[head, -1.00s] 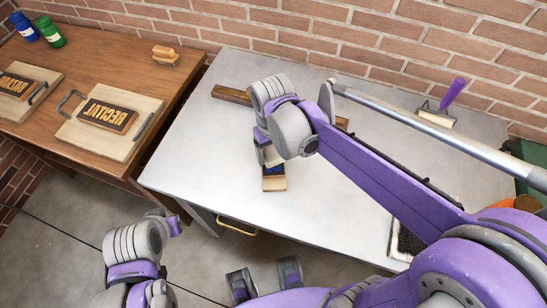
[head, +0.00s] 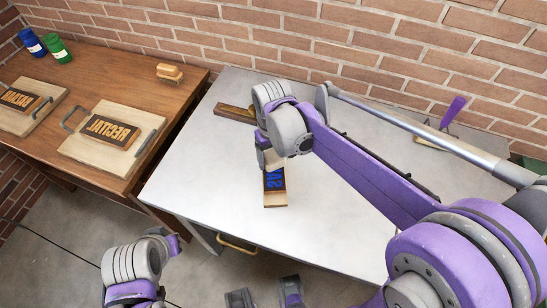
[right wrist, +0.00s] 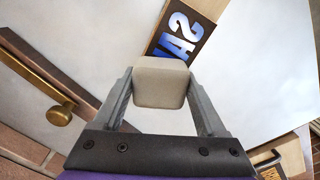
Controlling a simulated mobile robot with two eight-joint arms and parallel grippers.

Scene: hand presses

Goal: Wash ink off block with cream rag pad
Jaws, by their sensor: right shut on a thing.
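My right gripper (right wrist: 160,100) is shut on the cream rag pad (right wrist: 160,82). The pad also shows below my right wrist in the head view (head: 272,159). The block (head: 275,199), a dark plate with blue inked letters on a wooden base, lies on the pale table under and in front of the pad. In the right wrist view, the pad covers part of the block (right wrist: 205,9), and blue letters show beyond it. I cannot tell if pad and block touch. My left gripper (head: 172,245) is low at the left, off the table; its jaws do not show clearly.
A dark wooden bar (head: 232,112) with a brass knob (right wrist: 60,114) lies behind my right wrist. A purple-handled tool (head: 452,113) is at the back right. The brown table (head: 110,65) holds lettered boards (head: 150,123) and blue and green jars (head: 57,47). The pale table's front left is clear.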

